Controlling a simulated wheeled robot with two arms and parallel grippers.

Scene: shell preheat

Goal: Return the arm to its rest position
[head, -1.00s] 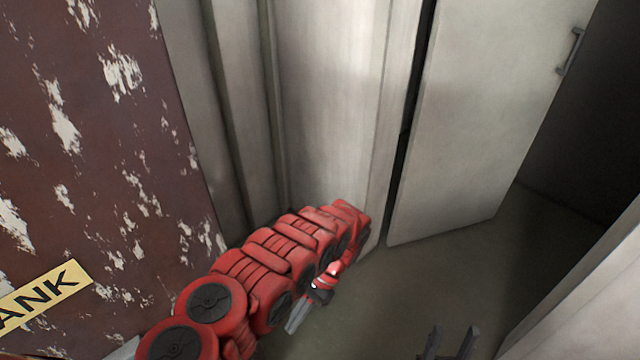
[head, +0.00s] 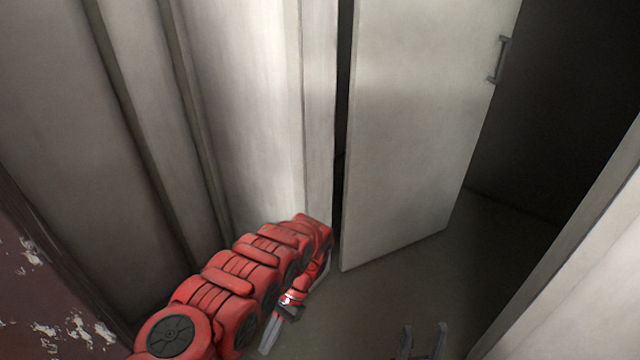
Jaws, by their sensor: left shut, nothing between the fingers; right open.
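My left arm (head: 245,275) is red and segmented and comes in from the lower left. It is bent, with its elbow end close to the pale wall edge left of the open door. My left gripper (head: 267,345) hangs below the bend, pointing down and left. It is shut and empty. My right gripper (head: 422,345) shows only as two dark, spread fingers at the bottom edge. It is open with nothing visible between the fingers; the rest of my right arm is out of view.
A pale door (head: 415,130) with a metal handle (head: 499,60) stands open ahead, beside a dark opening. Pale ribbed wall panels (head: 240,110) stand at left, close to my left arm. A pale panel (head: 590,250) stands at right. Bare floor (head: 400,290) lies between.

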